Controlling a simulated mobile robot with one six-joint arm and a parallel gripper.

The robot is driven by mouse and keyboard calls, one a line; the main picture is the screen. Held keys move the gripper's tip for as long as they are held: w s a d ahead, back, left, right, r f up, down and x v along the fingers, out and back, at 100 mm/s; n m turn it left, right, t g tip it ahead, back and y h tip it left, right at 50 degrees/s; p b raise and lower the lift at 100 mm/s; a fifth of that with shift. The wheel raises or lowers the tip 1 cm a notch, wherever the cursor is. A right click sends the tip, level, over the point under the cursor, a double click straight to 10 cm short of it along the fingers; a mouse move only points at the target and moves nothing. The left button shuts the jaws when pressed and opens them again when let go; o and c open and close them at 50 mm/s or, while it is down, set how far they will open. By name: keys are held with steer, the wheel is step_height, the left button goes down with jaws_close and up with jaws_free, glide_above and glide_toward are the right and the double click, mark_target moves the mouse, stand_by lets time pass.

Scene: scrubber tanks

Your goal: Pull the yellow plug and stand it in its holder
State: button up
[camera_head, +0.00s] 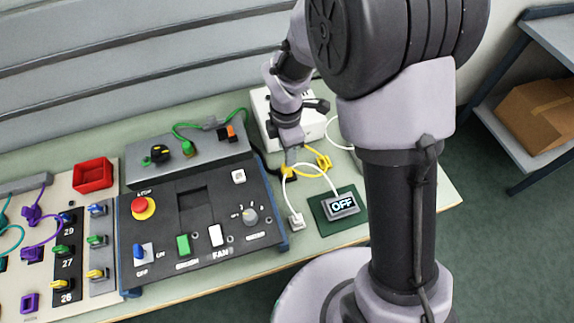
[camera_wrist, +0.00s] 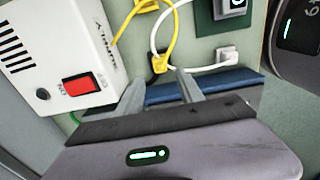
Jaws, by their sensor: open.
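The yellow plug (camera_head: 289,172) sits at a small dark base on the bench, in front of the white box; it also shows in the wrist view (camera_wrist: 159,64), upper middle. Its yellow cord loops away to the right and back in the head view. My gripper (camera_head: 291,156) is just above the plug. In the wrist view my gripper (camera_wrist: 160,86) is open, its two fingers apart with nothing between them, and the plug lies just beyond the fingertips. I cannot tell whether the dark base is the socket or the holder.
A white box (camera_wrist: 70,60) with a red switch stands beside the plug. A white plug (camera_head: 296,220) with a looping white cord is close by, next to a display (camera_head: 341,204) reading OFF. A black control panel (camera_head: 200,222) and a red bin (camera_head: 93,174) are left.

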steer(key=shift+f, duration=0.1)
step_height(320, 180, down, 9)
steer(key=b, duration=0.7)
stand_by(1.1)
steer(key=shift+c, duration=0.5)
jaws_close()
stand_by(0.9)
steer(key=o, duration=0.7)
jaws_free()
